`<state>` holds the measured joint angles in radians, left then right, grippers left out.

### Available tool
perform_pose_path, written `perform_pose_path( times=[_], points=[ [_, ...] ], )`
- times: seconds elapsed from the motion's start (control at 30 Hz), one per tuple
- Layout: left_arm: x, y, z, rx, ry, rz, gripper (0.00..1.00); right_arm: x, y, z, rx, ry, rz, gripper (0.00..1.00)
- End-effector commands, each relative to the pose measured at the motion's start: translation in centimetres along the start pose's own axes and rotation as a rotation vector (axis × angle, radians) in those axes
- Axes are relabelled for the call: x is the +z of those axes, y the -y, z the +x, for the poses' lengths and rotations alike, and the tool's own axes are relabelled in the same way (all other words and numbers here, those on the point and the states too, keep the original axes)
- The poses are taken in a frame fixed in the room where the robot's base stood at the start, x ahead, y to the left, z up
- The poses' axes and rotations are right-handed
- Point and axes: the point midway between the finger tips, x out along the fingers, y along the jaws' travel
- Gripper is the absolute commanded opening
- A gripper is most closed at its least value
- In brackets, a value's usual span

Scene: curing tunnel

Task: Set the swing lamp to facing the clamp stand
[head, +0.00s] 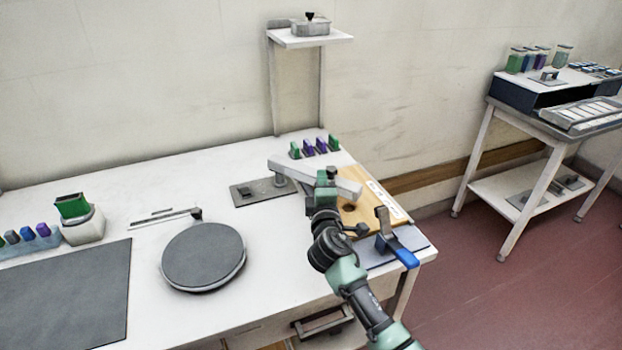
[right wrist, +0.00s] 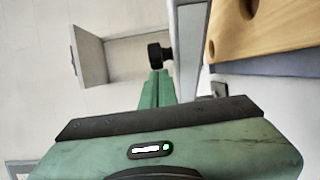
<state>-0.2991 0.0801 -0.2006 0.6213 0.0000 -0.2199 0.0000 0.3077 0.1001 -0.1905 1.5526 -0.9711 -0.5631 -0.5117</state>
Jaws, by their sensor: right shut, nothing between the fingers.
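The swing lamp (head: 315,178) looks like a pale grey bar on a short post, standing on a dark grey base plate (head: 258,191). Its bar points right, over a wooden board. A blue-handled clamp (head: 398,250) stands upright at the table's right front corner; I cannot tell whether it is the clamp stand. My right gripper (head: 325,178) is shut and empty, at the near side of the lamp bar. In the right wrist view the gripper (right wrist: 155,80) is beside the pale bar (right wrist: 190,55) and a black knob (right wrist: 158,56); contact is unclear. My left gripper is out of view.
The wooden board (head: 358,212) has a dark hole. A round dark turntable (head: 203,256) lies left of my right arm. Several green and purple blocks (head: 315,148) stand behind the lamp. The white table (head: 130,190) is clear at back left.

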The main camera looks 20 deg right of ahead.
Motion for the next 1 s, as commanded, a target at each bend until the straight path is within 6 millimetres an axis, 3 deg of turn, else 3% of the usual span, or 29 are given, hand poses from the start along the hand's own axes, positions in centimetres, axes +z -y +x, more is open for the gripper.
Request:
perform_pose_path(
  times=[0.3, 1.0],
  points=[
    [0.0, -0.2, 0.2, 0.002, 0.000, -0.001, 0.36, 2.0, 0.2, 1.9, -0.001, 0.005, -0.001, 0.00],
    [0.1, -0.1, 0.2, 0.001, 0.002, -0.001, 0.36, 2.2, 0.1, 2.3, -0.001, 0.003, 0.000, 0.00]
  ],
)
